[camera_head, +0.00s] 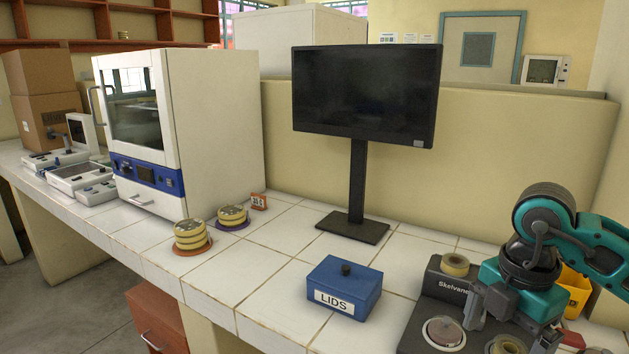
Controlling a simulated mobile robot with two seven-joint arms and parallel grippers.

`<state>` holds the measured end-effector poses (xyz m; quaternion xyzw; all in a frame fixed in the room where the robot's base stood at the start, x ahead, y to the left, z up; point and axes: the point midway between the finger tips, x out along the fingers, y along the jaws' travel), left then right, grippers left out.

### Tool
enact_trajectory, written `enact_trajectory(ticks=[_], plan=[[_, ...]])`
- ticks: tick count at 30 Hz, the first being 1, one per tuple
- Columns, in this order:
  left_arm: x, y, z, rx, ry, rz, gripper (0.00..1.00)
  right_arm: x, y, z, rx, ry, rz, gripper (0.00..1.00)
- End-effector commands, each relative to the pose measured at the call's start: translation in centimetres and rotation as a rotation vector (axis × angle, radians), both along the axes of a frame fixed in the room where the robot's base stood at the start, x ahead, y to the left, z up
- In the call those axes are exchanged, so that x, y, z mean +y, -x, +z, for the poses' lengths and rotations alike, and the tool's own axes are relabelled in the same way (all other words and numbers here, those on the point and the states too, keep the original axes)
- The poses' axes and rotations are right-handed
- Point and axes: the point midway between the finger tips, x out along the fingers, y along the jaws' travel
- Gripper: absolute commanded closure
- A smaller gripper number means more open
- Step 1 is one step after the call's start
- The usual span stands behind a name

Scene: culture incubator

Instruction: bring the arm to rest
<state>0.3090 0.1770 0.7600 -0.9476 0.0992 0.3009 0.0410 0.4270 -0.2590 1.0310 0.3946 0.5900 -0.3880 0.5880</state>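My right arm, teal and black, comes in from the right edge. Its gripper (476,308) is low over the dark Skelvane unit (420,315) at the lower right. A round dish (445,331) sits in the unit just below and left of the fingers. My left gripper is not in view.
A blue LIDS box (345,287) stands left of the unit. A monitor (366,97) on a stand is behind it. Two dish stacks, near (190,235) and far (232,216), stand by the white incubator (215,125). A tape-like ring (455,265) and yellow bin (576,290) are near my arm.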

Motion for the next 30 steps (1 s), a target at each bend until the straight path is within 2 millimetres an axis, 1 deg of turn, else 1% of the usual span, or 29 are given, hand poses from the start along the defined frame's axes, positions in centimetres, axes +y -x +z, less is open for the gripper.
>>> enact_trajectory(ticks=[1,2,3,5,6,8,9,11,12,14,15,17,19,21,23,24,26,27,29,30], plan=[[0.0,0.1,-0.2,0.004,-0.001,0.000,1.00,3.4,0.5,-1.2,-0.001,-0.130,0.098,0.04],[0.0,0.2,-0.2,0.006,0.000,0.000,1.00,5.1,0.7,-1.4,-0.009,-0.203,0.145,0.04],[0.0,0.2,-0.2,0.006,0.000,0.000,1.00,7.4,1.1,-1.7,-0.020,-0.300,0.205,0.04],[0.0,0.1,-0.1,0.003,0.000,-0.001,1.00,10.8,1.9,-1.6,-0.044,-0.451,0.283,0.04],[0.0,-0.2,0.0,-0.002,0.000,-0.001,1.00,13.0,2.4,-1.4,-0.063,-0.557,0.328,0.04],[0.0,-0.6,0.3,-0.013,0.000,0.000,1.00,16.2,3.3,-0.5,-0.098,-0.722,0.385,0.04],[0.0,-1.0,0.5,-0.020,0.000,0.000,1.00,18.2,3.9,0.4,-0.129,-0.837,0.413,0.04],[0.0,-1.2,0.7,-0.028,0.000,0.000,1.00,20.8,4.7,2.0,-0.182,-1.010,0.435,0.04],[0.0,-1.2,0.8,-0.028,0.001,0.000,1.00,22.2,5.1,3.3,-0.227,-1.123,0.437,0.04],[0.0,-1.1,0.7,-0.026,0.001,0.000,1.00,23.8,5.4,5.5,-0.297,-1.287,0.417,0.04],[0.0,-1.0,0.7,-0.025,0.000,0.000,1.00,24.5,5.4,7.0,-0.351,-1.390,0.389,0.04],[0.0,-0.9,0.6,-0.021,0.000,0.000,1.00,25.1,5.2,9.1,-0.434,-1.531,0.324,0.04],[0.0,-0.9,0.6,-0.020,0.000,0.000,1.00,24.9,4.5,11.4,-0.539,-1.672,0.216,0.04],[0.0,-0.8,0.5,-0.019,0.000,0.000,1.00,24.0,3.4,13.1,-0.646,-1.781,0.073,0.04],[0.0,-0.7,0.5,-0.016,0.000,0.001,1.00,22.7,2.2,14.0,-0.734,-1.846,-0.074,0.04],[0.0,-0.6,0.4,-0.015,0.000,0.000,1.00,21.6,1.4,14.3,-0.791,-1.873,-0.181,0.04],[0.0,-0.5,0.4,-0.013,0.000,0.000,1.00,19.7,0.1,14.2,-0.868,-1.888,-0.356,0.04],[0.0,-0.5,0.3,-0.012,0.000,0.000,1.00,18.4,-0.7,13.7,-0.913,-1.880,-0.477,0.04],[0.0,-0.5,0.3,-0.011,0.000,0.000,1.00,16.2,-1.8,12.5,-0.968,-1.842,-0.665,0.04],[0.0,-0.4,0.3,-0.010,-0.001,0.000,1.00,14.7,-2.4,11.3,-0.994,-1.800,-0.791,0.04]])
